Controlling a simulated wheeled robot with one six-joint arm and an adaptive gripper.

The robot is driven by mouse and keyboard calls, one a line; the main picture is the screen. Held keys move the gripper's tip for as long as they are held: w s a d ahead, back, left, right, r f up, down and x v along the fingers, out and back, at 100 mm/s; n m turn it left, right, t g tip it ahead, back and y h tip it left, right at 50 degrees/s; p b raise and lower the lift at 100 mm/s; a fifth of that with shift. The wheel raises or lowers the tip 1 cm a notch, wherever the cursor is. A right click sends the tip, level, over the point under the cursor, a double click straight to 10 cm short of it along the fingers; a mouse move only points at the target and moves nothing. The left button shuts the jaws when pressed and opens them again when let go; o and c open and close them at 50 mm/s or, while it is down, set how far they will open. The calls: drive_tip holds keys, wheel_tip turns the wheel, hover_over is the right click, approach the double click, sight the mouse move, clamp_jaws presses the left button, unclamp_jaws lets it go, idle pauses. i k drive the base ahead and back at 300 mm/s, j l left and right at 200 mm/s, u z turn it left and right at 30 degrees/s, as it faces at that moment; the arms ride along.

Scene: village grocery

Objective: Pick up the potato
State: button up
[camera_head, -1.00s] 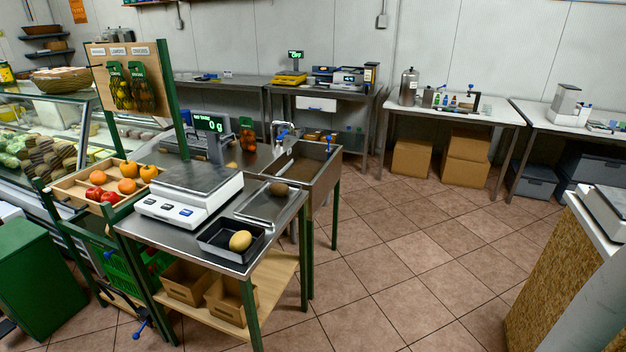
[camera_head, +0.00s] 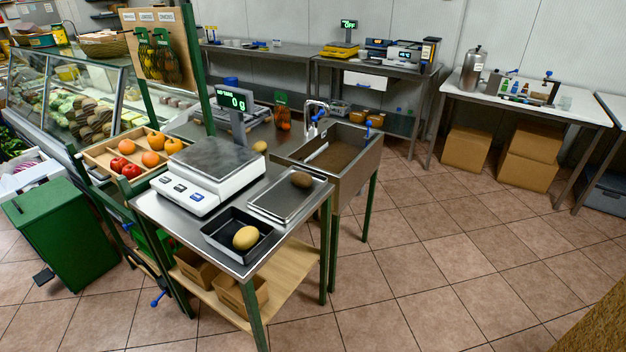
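A pale yellow, potato-like round item (camera_head: 246,238) lies in a small black tray (camera_head: 213,228) at the front of the steel-topped table (camera_head: 158,209). A brown, potato-like oval item (camera_head: 301,180) lies on a flat metal tray (camera_head: 272,207) behind and to the right of it. A third small yellowish item (camera_head: 259,146) sits behind the scale, partly hidden. I cannot tell for sure which of these is the potato. My gripper is not in view.
A white scale (camera_head: 206,176) reading 0 g stands left of the trays. A wooden crate (camera_head: 102,158) of tomatoes and oranges is further left. A sink (camera_head: 344,153) adjoins behind. A green bin (camera_head: 67,232) stands at left. Tiled floor (camera_head: 430,265) is open to the right.

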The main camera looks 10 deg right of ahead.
sight(303, 179)
drive_tip(key=i+j+u, duration=0.2)
drive_tip(key=i, duration=0.85)
